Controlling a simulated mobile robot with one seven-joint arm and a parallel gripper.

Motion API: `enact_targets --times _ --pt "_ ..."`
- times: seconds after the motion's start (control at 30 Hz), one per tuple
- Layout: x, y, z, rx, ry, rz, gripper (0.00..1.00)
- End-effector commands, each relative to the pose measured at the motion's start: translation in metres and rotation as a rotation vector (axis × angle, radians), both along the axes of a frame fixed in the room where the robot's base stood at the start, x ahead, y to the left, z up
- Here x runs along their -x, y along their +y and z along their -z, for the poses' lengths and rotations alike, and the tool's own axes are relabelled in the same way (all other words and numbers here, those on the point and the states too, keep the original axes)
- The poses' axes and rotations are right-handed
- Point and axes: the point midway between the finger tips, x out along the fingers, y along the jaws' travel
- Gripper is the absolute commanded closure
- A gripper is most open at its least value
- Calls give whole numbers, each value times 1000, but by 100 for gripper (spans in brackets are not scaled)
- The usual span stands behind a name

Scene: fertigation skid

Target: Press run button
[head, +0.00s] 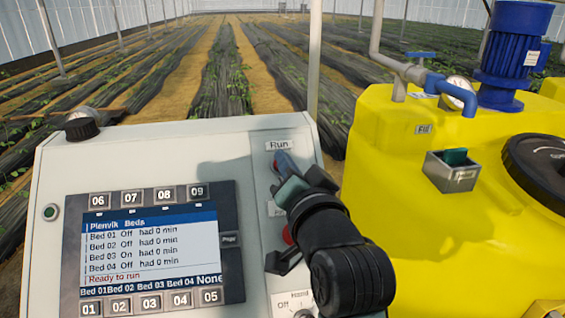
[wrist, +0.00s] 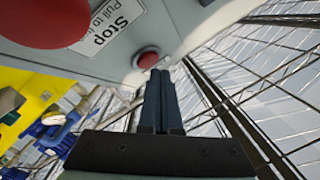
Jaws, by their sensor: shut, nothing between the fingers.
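The Run label (head: 278,145) sits at the upper right of the grey control panel (head: 150,158). The run button below it is mostly covered by my fingers in the head view. In the wrist view the run button (wrist: 148,57) is a small red dome just beyond my fingertips. My gripper (head: 285,172) is shut and empty, with its fingers pointing at the button. It also shows in the wrist view (wrist: 159,73), its tips at the button's edge. Whether they touch it I cannot tell.
A large red stop button (wrist: 62,22) with a Stop label (wrist: 115,27) lies close by on the panel. The display (head: 150,250) reads "Ready to run". A yellow tank (head: 400,190) with a blue motor (head: 513,55) stands close on the right.

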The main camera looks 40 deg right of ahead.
Motion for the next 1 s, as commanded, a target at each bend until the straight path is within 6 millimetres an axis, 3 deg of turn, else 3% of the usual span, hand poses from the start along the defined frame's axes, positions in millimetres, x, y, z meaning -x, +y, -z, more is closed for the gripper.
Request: enact_targets --times 1.0 --pt "-6 -3 8 1 1 -1 100"
